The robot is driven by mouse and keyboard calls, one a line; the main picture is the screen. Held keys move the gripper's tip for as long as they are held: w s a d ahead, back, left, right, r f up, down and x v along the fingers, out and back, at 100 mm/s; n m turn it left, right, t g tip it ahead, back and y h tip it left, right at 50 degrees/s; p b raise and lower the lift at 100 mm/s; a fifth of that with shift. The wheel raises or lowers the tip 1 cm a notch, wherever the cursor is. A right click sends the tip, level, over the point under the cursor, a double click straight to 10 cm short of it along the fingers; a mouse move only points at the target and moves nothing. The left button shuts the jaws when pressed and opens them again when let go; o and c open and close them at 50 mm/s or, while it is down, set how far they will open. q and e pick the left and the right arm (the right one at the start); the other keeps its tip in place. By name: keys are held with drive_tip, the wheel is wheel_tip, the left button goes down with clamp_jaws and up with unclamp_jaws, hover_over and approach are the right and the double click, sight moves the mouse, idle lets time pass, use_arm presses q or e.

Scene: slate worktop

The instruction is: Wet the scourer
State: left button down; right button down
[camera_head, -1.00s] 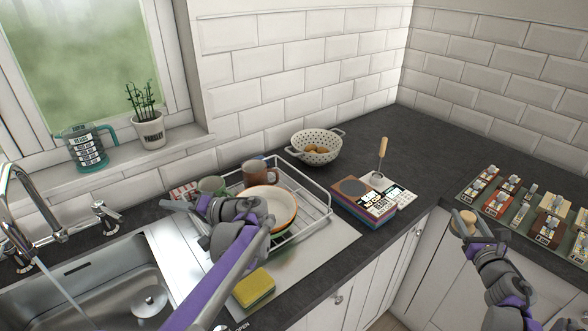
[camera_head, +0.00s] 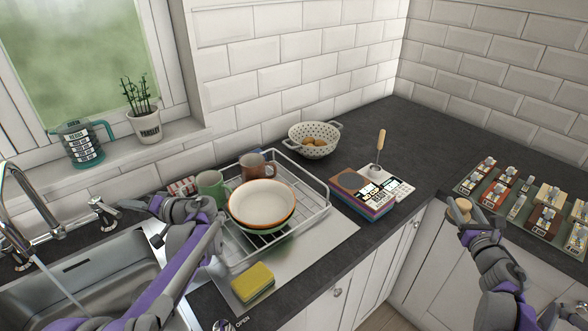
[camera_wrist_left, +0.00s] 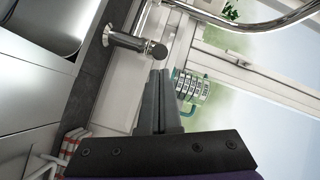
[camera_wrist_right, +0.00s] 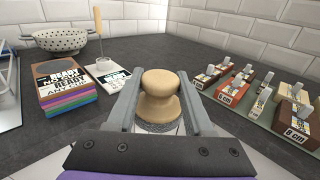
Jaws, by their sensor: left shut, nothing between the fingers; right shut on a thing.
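My right gripper (camera_wrist_right: 160,100) is shut on a wooden knob (camera_wrist_right: 160,95) with a grey, rough-looking base, perhaps the scourer. It holds this at the right counter's front edge; it also shows in the head view (camera_head: 459,209). A yellow sponge with a green underside (camera_head: 252,281) lies on the steel drainboard. Water (camera_head: 58,282) runs from the chrome spout (camera_head: 22,188) into the sink (camera_head: 95,270). My left gripper (camera_head: 123,204) is shut and empty, just right of the tap lever (camera_head: 103,213). The lever (camera_wrist_left: 135,42) is near its fingertips, apparently apart.
A dish rack (camera_head: 313,222) with bowls (camera_head: 262,204) and mugs stands right of the sink. Small labelled blocks (camera_head: 543,217) stand at the right. My left arm covers part of the sink.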

sight(119, 215)
use_arm(q)
drive_tip(key=shift+s+a+f, duration=0.15)
drive_tip(key=shift+s+f, duration=0.05)
drive_tip(key=shift+s, duration=0.05)
use_arm(e)
drive_tip(key=shift+w, duration=0.1)
use_arm(q)
drive_tip(key=shift+s, duration=0.1)
use_arm(e)
drive_tip(key=shift+f, duration=0.15)
use_arm(q)
drive_tip(key=s+t, duration=0.1)
drive_tip(key=s+a+m+t, duration=0.1)
drive_tip(key=shift+s+a+h, duration=0.1)
drive_tip(key=shift+s+h, duration=0.2)
drive_tip(key=shift+s, duration=0.05)
drive_tip(key=shift+w, duration=0.1)
drive_tip(key=shift+r, duration=0.1)
